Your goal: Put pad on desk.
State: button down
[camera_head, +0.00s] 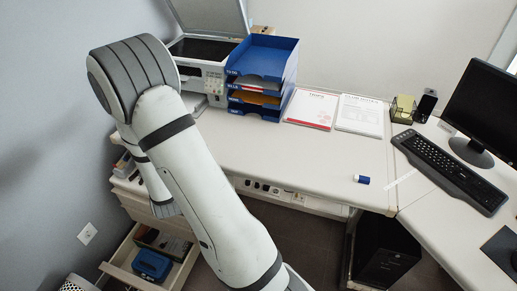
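The white desk (270,150) runs along the back wall and turns toward the right. I cannot tell for sure which thing is the pad. A blue boxy object (152,264) lies in an open drawer (121,272) at the lower left. Two flat white paper stacks (310,108) (360,116) lie on the desk beside the blue letter trays. My gripper (166,209) points down at the desk's left end, above the open drawer. My own arm partly hides it, and its fingers are too small to read.
Blue stacked trays (262,75) and an open-lidded printer (205,48) stand at the back left. The desk's middle is clear. A dark computer case (385,252) stands below.

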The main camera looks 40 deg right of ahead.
aim_at(244, 147)
jog(key=u, duration=0.3)
jog(key=i, duration=0.15)
jog(key=z, duration=2.05)
jog(key=k, duration=0.95)
jog(key=z, duration=0.2)
jog(key=i, duration=1.45)
jog(key=u, duration=0.05)
